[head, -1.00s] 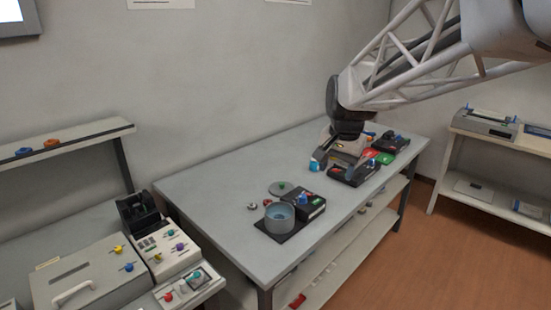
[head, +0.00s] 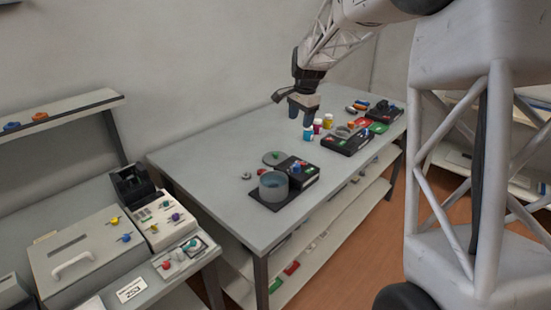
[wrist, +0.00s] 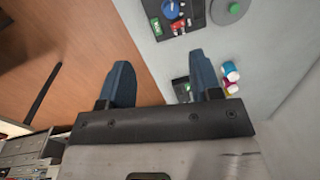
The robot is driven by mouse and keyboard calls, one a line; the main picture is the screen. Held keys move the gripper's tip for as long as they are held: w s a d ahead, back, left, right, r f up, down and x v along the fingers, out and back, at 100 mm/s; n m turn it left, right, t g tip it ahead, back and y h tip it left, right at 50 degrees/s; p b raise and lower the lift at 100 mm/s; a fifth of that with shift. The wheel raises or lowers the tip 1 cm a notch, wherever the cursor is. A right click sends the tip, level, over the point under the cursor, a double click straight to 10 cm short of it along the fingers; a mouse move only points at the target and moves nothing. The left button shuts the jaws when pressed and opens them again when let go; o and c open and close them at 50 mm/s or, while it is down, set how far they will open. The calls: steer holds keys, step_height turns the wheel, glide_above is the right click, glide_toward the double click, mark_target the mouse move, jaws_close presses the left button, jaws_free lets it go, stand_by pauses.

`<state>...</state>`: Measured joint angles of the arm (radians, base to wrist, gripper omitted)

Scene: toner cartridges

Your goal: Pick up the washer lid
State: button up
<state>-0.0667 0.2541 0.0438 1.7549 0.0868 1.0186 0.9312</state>
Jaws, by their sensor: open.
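The washer lid (head: 272,157), a flat grey disc with a small green knob, lies on the table just behind the round grey washer pot (head: 273,187). In the wrist view the lid (wrist: 227,15) shows at the top edge, partly cut off. My gripper (head: 302,115) is open and empty, pointing down above the table, to the right of the lid and well apart from it. In the wrist view its two blue fingers (wrist: 160,60) are spread with nothing between them.
A black unit (head: 298,174) stands beside the pot. Several small coloured bottles (head: 318,127) stand near my gripper. Another black unit (head: 346,141) and red and green pieces lie farther right. The left part of the tabletop (head: 205,160) is clear.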

steer(key=w+a+f+m, duration=0.25)
steer(key=w+f, duration=0.45)
steer(key=w, duration=0.4)
steer(key=m+g, duration=0.1)
steer(key=m, duration=0.2)
glide_above(276, 153)
steer(key=f, duration=0.8)
steer(key=d+f, duration=0.1)
steer(key=f, duration=0.3)
steer(key=shift+w+a+f, duration=0.15)
steer(key=shift+w+f, duration=0.05)
steer(key=shift+a+f, duration=0.1)
steer(key=shift+f, duration=1.15)
steer(key=shift+s+f, duration=0.1)
steer(key=shift+a+f, duration=0.15)
steer(key=shift+f, duration=1.1)
steer(key=shift+a+f, duration=0.1)
steer(key=shift+f, duration=1.15)
